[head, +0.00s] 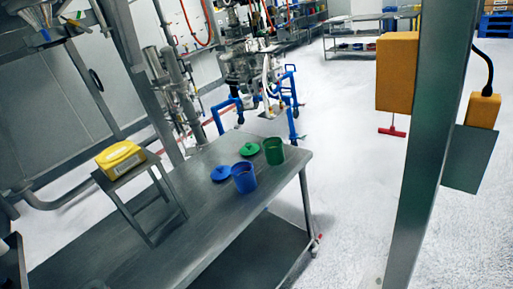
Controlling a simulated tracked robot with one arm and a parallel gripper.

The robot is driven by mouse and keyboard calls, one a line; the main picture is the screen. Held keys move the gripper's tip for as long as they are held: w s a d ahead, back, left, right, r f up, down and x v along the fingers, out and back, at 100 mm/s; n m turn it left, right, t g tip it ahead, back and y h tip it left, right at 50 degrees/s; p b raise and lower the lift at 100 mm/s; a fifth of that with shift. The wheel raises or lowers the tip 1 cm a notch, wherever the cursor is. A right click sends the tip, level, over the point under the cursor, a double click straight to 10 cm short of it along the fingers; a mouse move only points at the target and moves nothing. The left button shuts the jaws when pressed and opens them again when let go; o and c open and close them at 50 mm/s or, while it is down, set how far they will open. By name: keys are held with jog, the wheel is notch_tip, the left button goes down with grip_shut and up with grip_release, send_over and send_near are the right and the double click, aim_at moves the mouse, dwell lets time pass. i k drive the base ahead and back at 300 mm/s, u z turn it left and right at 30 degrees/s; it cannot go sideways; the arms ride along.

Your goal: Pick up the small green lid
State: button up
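The small green lid (250,149) lies flat on the grey metal table (205,200), near its far right end. It has a small knob on top. A green cup (274,151) stands just to its right, and a blue cup (244,177) stands nearer, below it in the picture. A blue lid (221,173) lies to the left of the blue cup.
A small metal stand (150,200) with a yellow object (120,156) on top is on the table's left. A grey post (430,150) with orange boxes (398,70) rises at right. A blue-framed machine (250,75) stands behind. White floor right of the table is clear.

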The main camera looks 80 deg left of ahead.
aim_at(248, 149)
jog(key=z, duration=0.05)
jog(key=i, duration=4.85)
jog(key=u, duration=2.95)
jog(key=i, duration=0.7)
jog(key=u, duration=0.1)
